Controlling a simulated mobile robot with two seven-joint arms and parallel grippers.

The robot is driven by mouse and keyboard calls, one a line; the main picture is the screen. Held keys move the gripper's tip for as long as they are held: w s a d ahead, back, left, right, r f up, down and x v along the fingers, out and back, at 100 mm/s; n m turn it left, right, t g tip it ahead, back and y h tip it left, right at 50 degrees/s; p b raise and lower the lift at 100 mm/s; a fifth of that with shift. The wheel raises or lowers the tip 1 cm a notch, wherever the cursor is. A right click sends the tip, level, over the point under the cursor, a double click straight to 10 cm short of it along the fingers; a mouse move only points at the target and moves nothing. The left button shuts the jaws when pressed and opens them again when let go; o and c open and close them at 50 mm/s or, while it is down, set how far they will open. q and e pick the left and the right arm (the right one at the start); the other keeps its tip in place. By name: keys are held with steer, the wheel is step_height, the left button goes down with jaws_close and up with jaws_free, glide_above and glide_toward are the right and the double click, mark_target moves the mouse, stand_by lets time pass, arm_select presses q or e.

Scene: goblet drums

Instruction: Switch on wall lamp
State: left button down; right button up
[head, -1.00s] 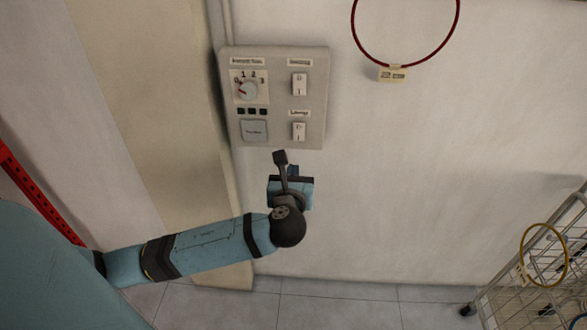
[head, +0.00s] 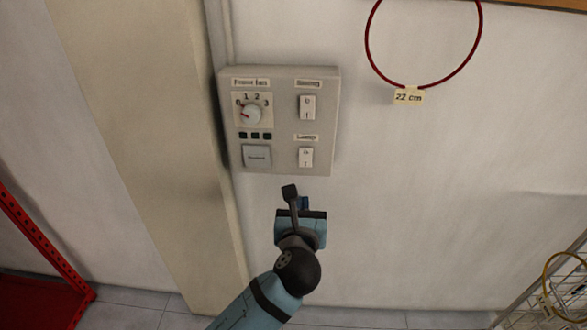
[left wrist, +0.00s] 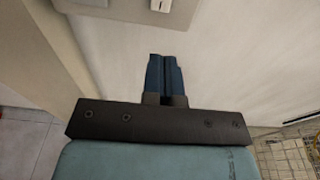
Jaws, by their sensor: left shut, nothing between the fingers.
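A grey control panel (head: 325,125) is mounted on the wall in the head view. Its lower right white rocker switch (head: 306,157) sits under a label (head: 306,137) that seems to read "Lamp". My left gripper (head: 304,203) is just below the panel, with its fingers pointing up towards it and apart from the switch. In the left wrist view its blue fingers (left wrist: 167,72) are together with nothing between them. The panel's lower edge (left wrist: 130,10) shows at the top there. No lamp is in view. My right gripper is not in view.
The panel also has a rotary dial (head: 249,114), a large grey button (head: 256,156) and an upper rocker switch (head: 308,107). A red ring (head: 368,45) hangs on the wall to the right. A wire rack (head: 545,300) stands lower right, a red shelf (head: 40,265) at left.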

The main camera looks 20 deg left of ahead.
arm_select(q)
steer(key=b, duration=0.1)
glide_toward(305, 166)
steer(key=x, duration=0.6)
steer(key=shift+w, duration=0.15)
steer(key=shift+w+a, duration=0.15)
steer(key=shift+w, duration=0.45)
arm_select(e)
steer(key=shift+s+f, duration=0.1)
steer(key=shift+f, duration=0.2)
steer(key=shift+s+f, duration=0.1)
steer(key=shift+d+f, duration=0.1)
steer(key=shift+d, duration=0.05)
